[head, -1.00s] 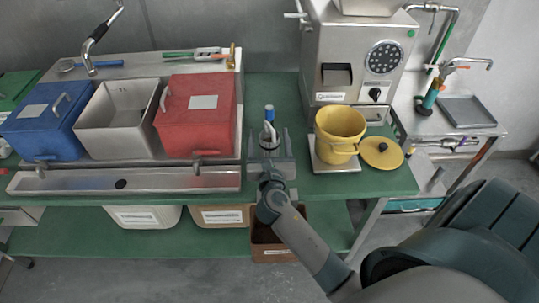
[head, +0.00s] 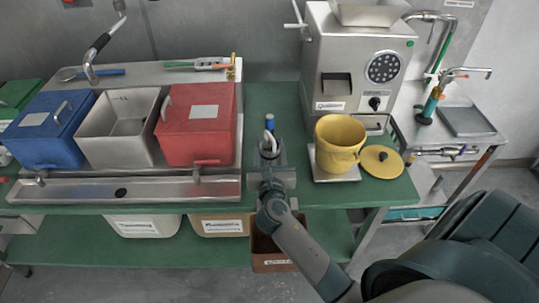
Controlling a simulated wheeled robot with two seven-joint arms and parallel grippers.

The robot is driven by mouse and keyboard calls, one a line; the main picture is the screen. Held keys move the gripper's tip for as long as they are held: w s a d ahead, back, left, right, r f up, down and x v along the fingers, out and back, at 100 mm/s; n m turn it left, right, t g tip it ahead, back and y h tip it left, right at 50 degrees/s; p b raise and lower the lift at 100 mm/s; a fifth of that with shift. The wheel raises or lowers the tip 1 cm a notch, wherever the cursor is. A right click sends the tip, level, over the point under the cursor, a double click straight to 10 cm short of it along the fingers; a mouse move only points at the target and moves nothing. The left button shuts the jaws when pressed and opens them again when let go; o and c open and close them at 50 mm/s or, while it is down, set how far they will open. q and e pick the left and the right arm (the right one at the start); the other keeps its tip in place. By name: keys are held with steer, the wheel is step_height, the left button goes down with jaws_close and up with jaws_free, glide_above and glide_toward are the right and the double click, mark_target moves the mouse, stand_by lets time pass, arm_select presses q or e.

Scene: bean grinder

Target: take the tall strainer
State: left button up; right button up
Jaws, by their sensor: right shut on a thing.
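A slim upright thing with a blue top (head: 269,124) and a bare metal part below it stands at the middle of the green table; I take it for the tall strainer. My right gripper (head: 269,148) reaches it from the front, with the arm coming in from the lower right. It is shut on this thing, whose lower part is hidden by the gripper. I cannot tell whether it is clear of the table. My left gripper is not in view.
The red bin (head: 203,124) and steel trough (head: 70,190) are close on the left. The yellow pot (head: 340,138) stands on a scale at right, its lid (head: 381,161) beside it. The grinder (head: 358,75) is behind. Green table (head: 272,95) behind the gripper is clear.

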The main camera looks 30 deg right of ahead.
steer(key=shift+r, duration=0.55)
step_height(320, 180, up, 4)
steer(key=shift+f, duration=0.25)
steer(key=s+d+r, duration=0.5)
steer(key=s+r, duration=0.1)
steer(key=s, duration=0.4)
steer(key=shift+s+d+r, duration=0.15)
steer(key=shift+d+r, duration=0.05)
steer(key=shift+r, duration=0.05)
